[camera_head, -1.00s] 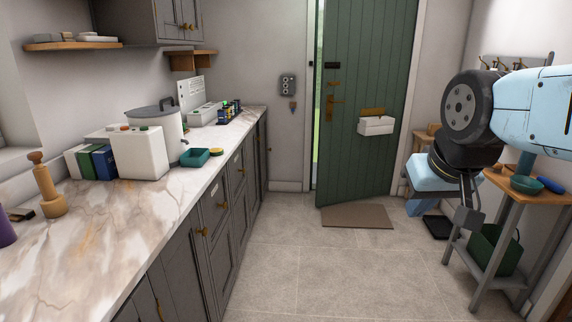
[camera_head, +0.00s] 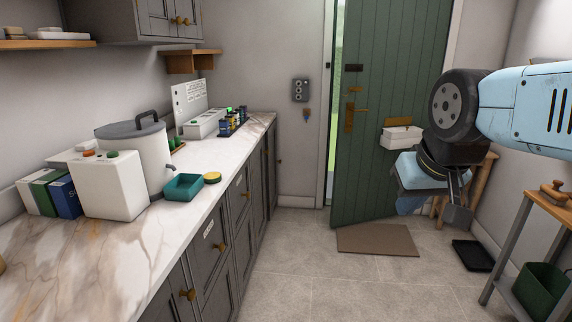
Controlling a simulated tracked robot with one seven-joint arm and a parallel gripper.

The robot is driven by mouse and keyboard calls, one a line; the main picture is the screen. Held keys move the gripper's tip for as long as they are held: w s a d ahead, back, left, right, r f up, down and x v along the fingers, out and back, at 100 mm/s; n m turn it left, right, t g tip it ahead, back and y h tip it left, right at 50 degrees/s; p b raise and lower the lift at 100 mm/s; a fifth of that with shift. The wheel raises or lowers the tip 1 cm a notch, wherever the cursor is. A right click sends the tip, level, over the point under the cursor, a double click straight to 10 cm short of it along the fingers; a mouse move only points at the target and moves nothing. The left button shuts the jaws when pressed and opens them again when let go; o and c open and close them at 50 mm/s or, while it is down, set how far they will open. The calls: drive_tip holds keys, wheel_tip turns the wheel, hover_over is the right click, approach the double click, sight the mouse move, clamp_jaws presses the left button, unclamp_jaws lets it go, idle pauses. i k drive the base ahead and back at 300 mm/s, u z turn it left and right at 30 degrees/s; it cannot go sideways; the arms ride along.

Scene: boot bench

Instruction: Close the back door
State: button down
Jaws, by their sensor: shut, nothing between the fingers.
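The back door (camera_head: 375,190) is green and planked and stands ajar in its frame at the far end. A bright strip of outdoors shows along its left edge. It has a brass handle (camera_head: 350,115) and lock plates on the left, and a brass letter slot with a white box (camera_head: 402,137) below it on the right. My arm reaches in from the right, in front of the door's right part. My gripper (camera_head: 455,212) hangs downward, shut and empty, apart from the door.
A marble-topped counter (camera_head: 130,225) with canisters and a teal tray (camera_head: 183,187) runs along the left. A brown mat (camera_head: 377,241) lies before the door. A wooden stand (camera_head: 549,203) with a green bin is at right. The middle floor is clear.

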sight(399, 45)
drive_tip(key=z, duration=0.15)
drive_tip(key=i, duration=2.15)
drive_tip(key=z, duration=0.45)
drive_tip(key=i, duration=1.4)
drive_tip(key=z, duration=0.3)
